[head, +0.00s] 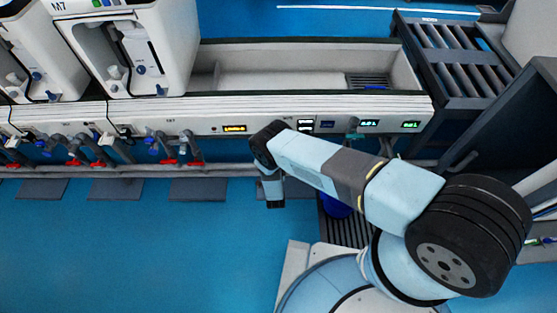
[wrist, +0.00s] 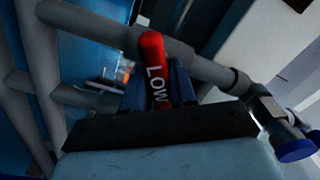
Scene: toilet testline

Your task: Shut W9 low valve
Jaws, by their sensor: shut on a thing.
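The low valve handle (wrist: 153,55) is red with white "LOW" lettering and stands upright in the wrist view, in front of a grey pipe (wrist: 110,28). My gripper (wrist: 157,84) is shut on this handle, with one dark blue finger on each side of it. In the head view my arm reaches left to the front of the white bench (head: 265,118). The gripper's fingers and this handle cannot be made out there, and my arm covers that part of the bench. No W9 label can be read.
Another valve with a blue cap (wrist: 297,150) is close on the right in the wrist view. More red handles (head: 193,162) line the bench front to the left. A dark roller rack (head: 460,60) stands at the right. Blue floor (head: 130,250) is clear at lower left.

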